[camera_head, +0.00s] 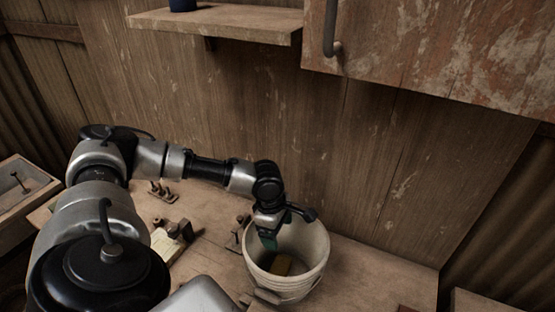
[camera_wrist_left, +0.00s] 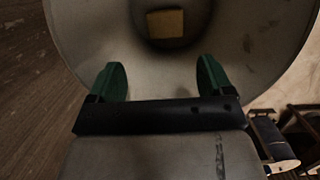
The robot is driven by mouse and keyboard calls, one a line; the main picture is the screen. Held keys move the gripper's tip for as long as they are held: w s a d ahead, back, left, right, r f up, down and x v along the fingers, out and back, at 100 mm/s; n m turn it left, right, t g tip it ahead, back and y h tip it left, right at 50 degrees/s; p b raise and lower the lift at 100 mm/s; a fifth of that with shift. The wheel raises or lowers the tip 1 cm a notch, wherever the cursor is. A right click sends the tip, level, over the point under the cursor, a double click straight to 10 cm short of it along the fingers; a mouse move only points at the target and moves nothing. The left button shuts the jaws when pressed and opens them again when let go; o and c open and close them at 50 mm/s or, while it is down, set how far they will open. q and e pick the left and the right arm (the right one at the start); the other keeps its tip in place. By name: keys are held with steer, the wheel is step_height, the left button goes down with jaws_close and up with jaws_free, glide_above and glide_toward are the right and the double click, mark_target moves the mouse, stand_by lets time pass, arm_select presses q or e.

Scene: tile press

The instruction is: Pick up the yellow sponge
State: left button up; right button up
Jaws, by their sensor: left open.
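The yellow sponge (camera_head: 281,265) lies at the bottom of a whitish bucket (camera_head: 318,246) on the wooden workbench. In the left wrist view the sponge (camera_wrist_left: 165,24) shows as a small yellow block on the dark bucket floor. My left gripper (camera_head: 268,243) points down into the bucket mouth, near its left inner wall. Its green fingers (camera_wrist_left: 160,80) are spread apart and empty, above the sponge and apart from it. My right gripper is in neither view.
Small metal parts and tools (camera_head: 175,230) lie on the workbench (camera_head: 365,282) left of the bucket. A wooden shelf (camera_head: 215,22) and a worn cabinet (camera_head: 430,50) hang above. The bench right of the bucket is mostly clear.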

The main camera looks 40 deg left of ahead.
arm_select(q)
steer(key=p, duration=0.2)
glide_toward(280, 265)
steer(key=shift+n, duration=0.3)
steer(key=f, duration=0.5)
steer(key=shift+w+d, duration=0.2)
steer(key=shift+d, duration=0.15)
steer(key=f, duration=0.2)
steer(key=d+f+p, duration=0.1)
steer(key=f, duration=0.1)
steer(key=shift+w+f, duration=0.15)
steer(key=shift+f, duration=0.55)
steer(key=c, duration=0.6)
steer(key=shift+o, duration=0.2)
steer(key=shift+r, duration=0.1)
step_height(280, 265, up, 21)
steer(key=shift+r+p, duration=0.15)
steer(key=shift+p, duration=0.15)
